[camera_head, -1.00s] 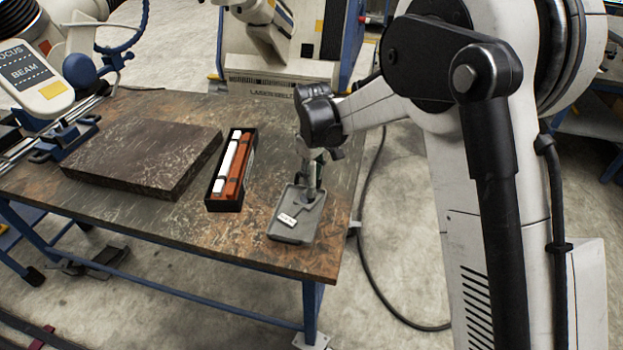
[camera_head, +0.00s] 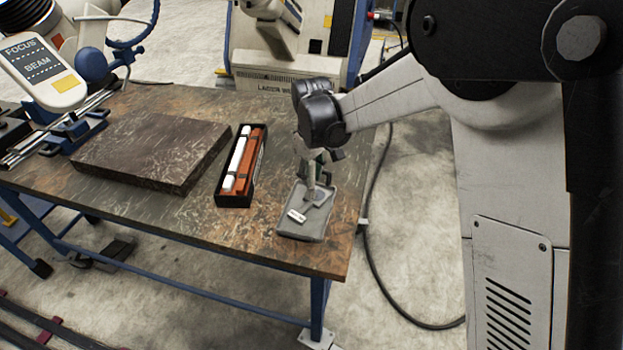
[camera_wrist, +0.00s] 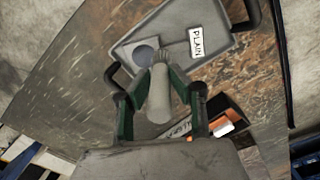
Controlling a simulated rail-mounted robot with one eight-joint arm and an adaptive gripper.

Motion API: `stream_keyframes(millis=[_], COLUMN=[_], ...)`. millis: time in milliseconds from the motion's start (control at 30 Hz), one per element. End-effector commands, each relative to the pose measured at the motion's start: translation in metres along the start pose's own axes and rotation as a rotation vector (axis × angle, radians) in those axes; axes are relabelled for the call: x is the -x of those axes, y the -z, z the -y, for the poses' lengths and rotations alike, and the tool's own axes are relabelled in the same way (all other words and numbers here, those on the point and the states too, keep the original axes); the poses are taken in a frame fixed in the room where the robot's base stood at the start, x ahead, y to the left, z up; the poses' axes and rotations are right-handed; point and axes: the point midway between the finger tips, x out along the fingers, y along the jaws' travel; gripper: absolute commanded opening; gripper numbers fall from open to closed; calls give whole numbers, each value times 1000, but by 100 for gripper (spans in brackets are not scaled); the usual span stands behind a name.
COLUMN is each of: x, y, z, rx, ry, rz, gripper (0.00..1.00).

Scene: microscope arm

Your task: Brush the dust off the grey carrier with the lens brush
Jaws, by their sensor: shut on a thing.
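The grey carrier (camera_head: 290,231), which looks like a shallow tray, lies near the table's front right corner. The wrist view shows the carrier (camera_wrist: 217,45) with a white PLAIN label and dark side handles. A paler square with a blue-grey round disc (camera_wrist: 143,53) lies in it; I cannot tell whether this is a separate piece. My gripper (camera_head: 316,172) is above the carrier, shut on the pale lens brush (camera_wrist: 159,97). The brush's tip overlaps the disc's edge in the wrist view; contact is unclear. I cannot make out dust.
A black open box (camera_head: 233,200) with white and orange-red bars stands left of the carrier. A dark stone slab (camera_head: 150,150) lies farther left. A FOCUS/BEAM control panel (camera_head: 42,72) stands at the back left. Bare table shows in front of the box.

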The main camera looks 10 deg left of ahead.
Motion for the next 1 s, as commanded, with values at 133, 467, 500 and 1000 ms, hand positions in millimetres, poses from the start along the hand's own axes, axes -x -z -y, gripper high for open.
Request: stream_keyframes(millis=[133,467,500,1000], x=[15,45,48,58], y=[-1,-3,-3,-4], z=[-2,-5,-5,-6], rx=[-3,-8,-9,-10], ry=[0,0,0,0], rz=[0,0,0,0], gripper=[0,0,0,0])
